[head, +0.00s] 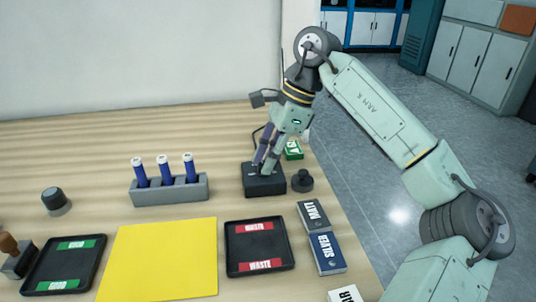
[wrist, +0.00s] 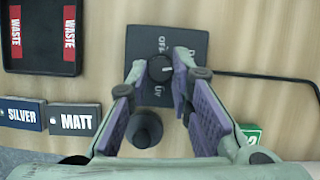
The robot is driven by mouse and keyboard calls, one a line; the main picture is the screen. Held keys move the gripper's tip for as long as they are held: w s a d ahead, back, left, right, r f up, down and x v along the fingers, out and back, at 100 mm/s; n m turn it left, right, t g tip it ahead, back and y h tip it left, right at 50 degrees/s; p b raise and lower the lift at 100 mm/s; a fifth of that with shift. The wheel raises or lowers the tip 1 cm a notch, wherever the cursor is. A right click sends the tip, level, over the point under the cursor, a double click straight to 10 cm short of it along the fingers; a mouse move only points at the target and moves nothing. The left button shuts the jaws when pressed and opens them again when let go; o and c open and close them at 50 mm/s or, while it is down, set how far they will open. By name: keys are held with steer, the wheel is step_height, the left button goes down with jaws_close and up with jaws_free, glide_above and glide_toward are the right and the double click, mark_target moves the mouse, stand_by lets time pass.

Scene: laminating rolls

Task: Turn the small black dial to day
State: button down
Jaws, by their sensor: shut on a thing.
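The small black dial (wrist: 159,68) sits on top of a flat black box (wrist: 190,45) and shows between my fingertips in the wrist view. A small pale mark is on the dial's right side there. Faint lettering surrounds the dial; one label below it looks like UV, the others are hard to read. My gripper (wrist: 161,72) points down and is shut on the dial, with a fingertip at each side. In the head view the box (head: 264,190) stands near the table's right edge, under my gripper (head: 267,171), which hides the dial.
A black round knob-like piece (head: 302,180) stands right beside the box. A green box (head: 293,150) is behind it. A black WASTE tray (head: 231,264), MATT (head: 313,216) and SILVER (head: 326,252) boxes lie in front. A grey rack (head: 170,202) with blue tubes is left. A cable (wrist: 265,76) leaves the box.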

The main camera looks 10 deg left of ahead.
steer(key=shift+w+n+g+h+p, duration=0.15)
steer(key=shift+n+g+h+p, duration=0.2)
steer(key=shift+n, duration=0.75)
steer(key=c, duration=1.4)
jaws_free()
steer(key=shift+c, duration=0.2)
steer(key=v, duration=1.2)
steer(key=shift+f, duration=0.1)
